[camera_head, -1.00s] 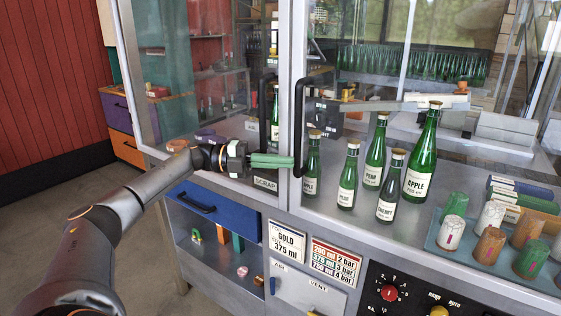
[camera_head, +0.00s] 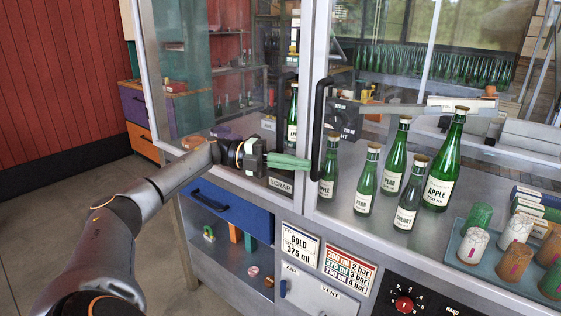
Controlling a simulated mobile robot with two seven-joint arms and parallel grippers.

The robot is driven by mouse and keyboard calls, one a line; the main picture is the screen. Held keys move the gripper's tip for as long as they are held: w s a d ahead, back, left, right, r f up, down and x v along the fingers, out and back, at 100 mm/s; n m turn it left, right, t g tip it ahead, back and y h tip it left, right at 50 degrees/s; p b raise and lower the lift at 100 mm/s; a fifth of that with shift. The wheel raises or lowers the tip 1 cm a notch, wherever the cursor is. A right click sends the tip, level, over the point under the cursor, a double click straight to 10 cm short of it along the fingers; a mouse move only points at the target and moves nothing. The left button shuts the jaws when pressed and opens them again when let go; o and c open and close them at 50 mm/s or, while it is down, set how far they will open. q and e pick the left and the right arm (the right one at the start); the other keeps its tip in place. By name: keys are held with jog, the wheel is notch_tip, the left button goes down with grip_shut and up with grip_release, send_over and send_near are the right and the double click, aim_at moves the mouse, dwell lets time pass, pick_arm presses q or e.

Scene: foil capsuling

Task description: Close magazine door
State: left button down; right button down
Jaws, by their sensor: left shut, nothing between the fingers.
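The magazine door is not labelled in view; glass panels in metal frames (camera_head: 306,70) front the machine, and I cannot tell which one it is. A vertical black handle (camera_head: 319,118) stands on the frame at the middle. My left gripper (camera_head: 309,167) has green fingers, shut and empty. Its tips are just left of the lower part of that handle; whether they touch it I cannot tell. My right gripper is not in view.
Green bottles (camera_head: 440,165) stand on the metal deck right of the handle. A tray (camera_head: 455,250) of capsule stacks is at the right. A blue drawer (camera_head: 228,207) and a dial panel (camera_head: 405,300) are below.

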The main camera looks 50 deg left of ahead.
pick_arm(q)
jog(key=b+v, duration=0.2)
jog(key=v, duration=1)
jog(key=shift+a, duration=0.25)
jog(key=shift+s, duration=0.1)
